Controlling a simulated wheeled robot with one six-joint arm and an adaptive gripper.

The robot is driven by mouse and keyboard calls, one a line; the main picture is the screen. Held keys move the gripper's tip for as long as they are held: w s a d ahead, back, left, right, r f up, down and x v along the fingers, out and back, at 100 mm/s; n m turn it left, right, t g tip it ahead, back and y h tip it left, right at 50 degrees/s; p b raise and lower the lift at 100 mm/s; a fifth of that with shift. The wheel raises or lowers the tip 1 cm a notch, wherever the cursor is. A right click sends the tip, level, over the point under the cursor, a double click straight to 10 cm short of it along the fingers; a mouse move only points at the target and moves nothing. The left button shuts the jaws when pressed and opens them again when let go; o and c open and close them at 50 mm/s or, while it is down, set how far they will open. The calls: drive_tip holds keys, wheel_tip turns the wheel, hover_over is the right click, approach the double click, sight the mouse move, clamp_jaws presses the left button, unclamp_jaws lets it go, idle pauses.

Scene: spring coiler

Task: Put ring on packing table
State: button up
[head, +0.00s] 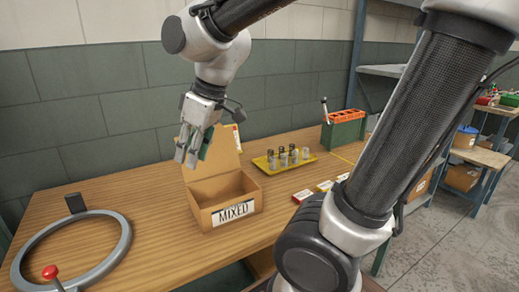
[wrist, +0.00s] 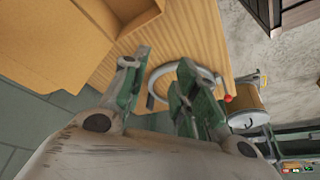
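A large grey ring (head: 125,241) lies at the left end of the wooden table, partly cut off by the frame's edge. A black block stands at its far rim, and a red-knobbed lever (head: 51,272) shows at its near side. The ring also shows in the wrist view (wrist: 152,87), beyond my fingers and partly hidden by them. My gripper (head: 190,152) is above the table, just behind and left of the MIXED box, pointing down. In the wrist view its two fingers (wrist: 157,68) are apart with nothing between them. Which table is the packing table is not marked.
An open cardboard box marked MIXED (head: 236,216) stands mid-table. Another bench (head: 482,157) stands far right. My arm hides part of the right side.

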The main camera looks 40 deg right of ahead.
drive_tip(key=s+d+m+h, duration=0.1)
drive_tip(key=s+d+m, duration=0.2)
drive_tip(key=s+d, duration=0.2)
drive_tip(key=s+d+m+t+h, duration=0.1)
drive_tip(key=s+d+m, duration=0.3)
drive_tip(key=d, duration=0.6)
drive_tip(key=shift+s+d+m+h, duration=0.3)
drive_tip(key=shift+s+d+h, duration=0.1)
drive_tip(key=shift+s, duration=0.3)
drive_tip(key=shift+a+r, duration=0.1)
